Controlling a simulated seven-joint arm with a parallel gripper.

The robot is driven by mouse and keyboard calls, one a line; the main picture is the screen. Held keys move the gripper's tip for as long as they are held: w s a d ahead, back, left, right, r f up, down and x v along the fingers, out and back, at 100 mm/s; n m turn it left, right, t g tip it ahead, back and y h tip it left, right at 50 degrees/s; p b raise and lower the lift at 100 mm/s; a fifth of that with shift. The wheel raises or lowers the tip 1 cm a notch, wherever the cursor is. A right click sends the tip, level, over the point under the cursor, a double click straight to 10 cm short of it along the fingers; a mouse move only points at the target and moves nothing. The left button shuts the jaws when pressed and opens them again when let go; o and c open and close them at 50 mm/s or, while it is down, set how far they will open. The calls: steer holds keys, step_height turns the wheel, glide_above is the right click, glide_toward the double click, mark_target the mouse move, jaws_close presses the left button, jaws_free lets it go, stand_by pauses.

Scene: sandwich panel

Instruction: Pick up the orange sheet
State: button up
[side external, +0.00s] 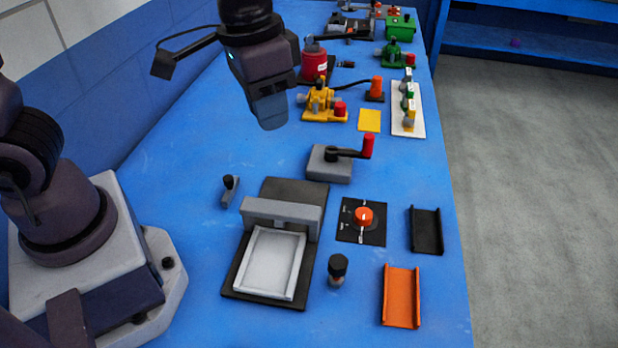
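The orange sheet (401,297) lies flat on the blue table near its front right edge, with raised lips along its left and right sides. My gripper (272,112) is high above the table at the upper middle of the side view, far up and left of the orange sheet. It points downward. Its fingers look close together, but the angle does not show whether they are open or shut. I see nothing held in it.
A black channel-shaped sheet (425,230) lies behind the orange one. A black panel with an orange knob (362,216), a small black-capped post (337,268) and a press with a white tray (269,262) stand to the left. Several coloured devices fill the far table.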

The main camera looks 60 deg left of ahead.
steer(key=s+a+r+t, duration=0.2)
steer(key=s+a+r, duration=0.1)
steer(key=s+a, duration=0.2)
steer(key=shift+s+a+r, duration=0.3)
steer(key=shift+s+r, duration=0.05)
steer(key=shift+s, duration=0.35)
steer(key=shift+o, duration=0.2)
steer(key=shift+s+a+r+n+t+y, duration=0.3)
steer(key=shift+s+a+r+n+t, duration=0.5)
steer(key=shift+s+a+r+t, duration=0.3)
steer(key=o, duration=0.3)
steer(key=shift+a+r, duration=0.2)
steer(key=shift+r, duration=0.2)
steer(key=o, duration=1)
